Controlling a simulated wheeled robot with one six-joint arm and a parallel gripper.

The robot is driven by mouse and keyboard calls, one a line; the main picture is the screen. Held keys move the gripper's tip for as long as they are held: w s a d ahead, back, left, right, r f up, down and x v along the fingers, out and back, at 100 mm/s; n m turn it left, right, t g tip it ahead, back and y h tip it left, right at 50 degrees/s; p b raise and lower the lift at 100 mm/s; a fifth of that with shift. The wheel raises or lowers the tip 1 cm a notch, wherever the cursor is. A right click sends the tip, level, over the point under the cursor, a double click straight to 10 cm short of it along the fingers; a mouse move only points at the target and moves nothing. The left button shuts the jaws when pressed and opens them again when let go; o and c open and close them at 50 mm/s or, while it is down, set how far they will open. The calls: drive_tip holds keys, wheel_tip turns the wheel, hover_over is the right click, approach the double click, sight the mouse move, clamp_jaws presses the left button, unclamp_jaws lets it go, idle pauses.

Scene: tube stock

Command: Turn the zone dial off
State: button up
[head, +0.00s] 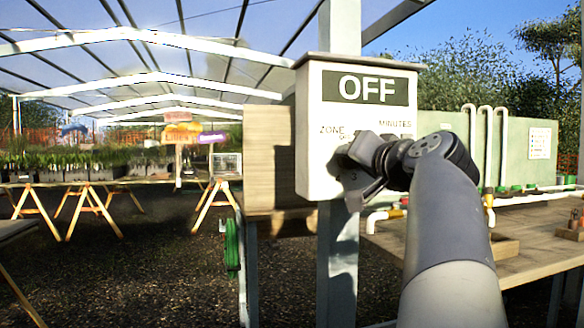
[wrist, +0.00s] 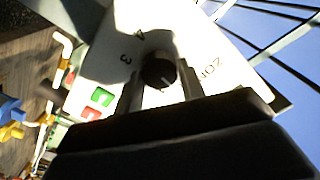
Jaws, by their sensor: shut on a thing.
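The white control box (head: 312,130) is fixed to a post, and a sign reading "OFF" (head: 367,88) shows on its front. In the head view my gripper (head: 350,165) is at the box's lower front, and my wrist hides the dial there. In the wrist view the black zone dial (wrist: 158,73) has a light pointer line. My gripper (wrist: 157,88) is shut on the dial, one finger on each side. The numeral 3 and part of the word "ZONE" show on the panel around it. Red and green buttons (wrist: 103,96) are on the panel to the left.
A wooden bench (head: 530,250) with white pipes (head: 487,145) stands at the right behind my arm. Plant tables (head: 95,180) stand far left, with open gravel in front.

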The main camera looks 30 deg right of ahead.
drive_tip(key=shift+n, duration=0.5)
drive_tip(key=o, duration=1)
drive_tip(key=v, duration=1)
drive_tip(key=shift+s+p, duration=0.3)
drive_tip(key=shift+s, duration=0.05)
drive_tip(key=shift+a, duration=0.15)
drive_tip(key=shift+w, duration=0.15)
drive_tip(key=b+x, duration=0.1)
drive_tip(key=x, duration=0.9)
drive_tip(key=shift+w, duration=0.25)
